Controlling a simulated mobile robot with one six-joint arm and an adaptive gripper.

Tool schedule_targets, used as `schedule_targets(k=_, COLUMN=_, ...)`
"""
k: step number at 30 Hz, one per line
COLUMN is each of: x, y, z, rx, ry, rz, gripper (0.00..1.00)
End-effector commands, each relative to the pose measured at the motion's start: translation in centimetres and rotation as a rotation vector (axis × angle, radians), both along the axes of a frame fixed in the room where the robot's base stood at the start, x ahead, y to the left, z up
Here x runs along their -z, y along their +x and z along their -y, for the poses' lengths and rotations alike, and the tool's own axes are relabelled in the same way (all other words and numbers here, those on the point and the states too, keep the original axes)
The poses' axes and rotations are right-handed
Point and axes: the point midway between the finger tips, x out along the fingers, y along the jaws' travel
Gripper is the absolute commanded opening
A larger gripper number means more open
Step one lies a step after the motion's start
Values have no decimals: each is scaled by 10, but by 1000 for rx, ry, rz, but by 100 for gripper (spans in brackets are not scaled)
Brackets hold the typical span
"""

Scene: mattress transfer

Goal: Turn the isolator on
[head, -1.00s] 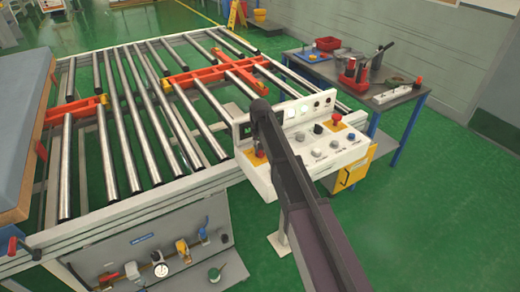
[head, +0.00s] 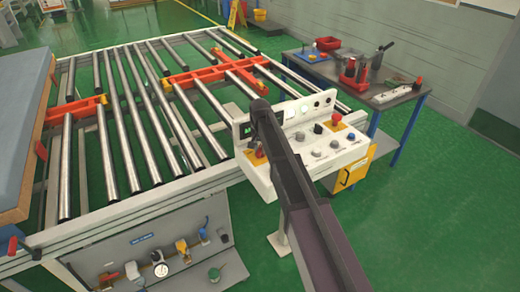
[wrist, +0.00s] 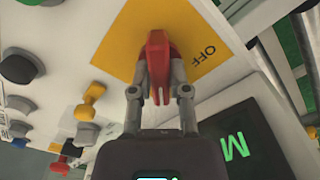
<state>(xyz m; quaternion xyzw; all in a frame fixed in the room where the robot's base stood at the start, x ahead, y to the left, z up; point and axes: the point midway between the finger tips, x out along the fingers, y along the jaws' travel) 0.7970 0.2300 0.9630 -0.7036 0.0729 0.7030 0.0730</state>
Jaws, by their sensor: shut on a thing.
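The isolator is a red handle (wrist: 157,58) on a yellow plate (wrist: 118,42) of the white control panel. The word OFF is printed on the plate, to the right of the handle in the wrist view. My gripper (wrist: 160,92) is shut on the red handle, one finger on each side. In the head view a little of the red handle (head: 261,152) shows at the left end of the control panel (head: 290,180), mostly hidden by my arm. The ON marking is not visible.
A dark screen with a green letter (wrist: 235,148) lies close to the right of my gripper. A yellow knob (wrist: 90,100) and dark buttons (wrist: 20,66) stand to its left. The roller conveyor (head: 130,125) lies behind the panel, with a blue mattress (head: 22,110) at left.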

Motion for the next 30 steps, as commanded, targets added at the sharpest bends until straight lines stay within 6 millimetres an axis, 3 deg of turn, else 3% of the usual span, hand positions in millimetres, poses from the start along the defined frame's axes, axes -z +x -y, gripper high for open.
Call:
schedule_targets(k=2, x=0, y=-1, z=0, rx=1, ry=-1, rz=-2, gripper=0)
schedule_targets(k=3, x=0, y=-1, z=0, rx=1, ry=0, rz=-3, gripper=35)
schedule_targets(k=6, x=0, y=-1, z=0, rx=0, ry=-1, rz=-2, gripper=57)
schedule_targets(k=30, x=0, y=0, z=0, rx=-63, ry=0, rz=-1, gripper=57)
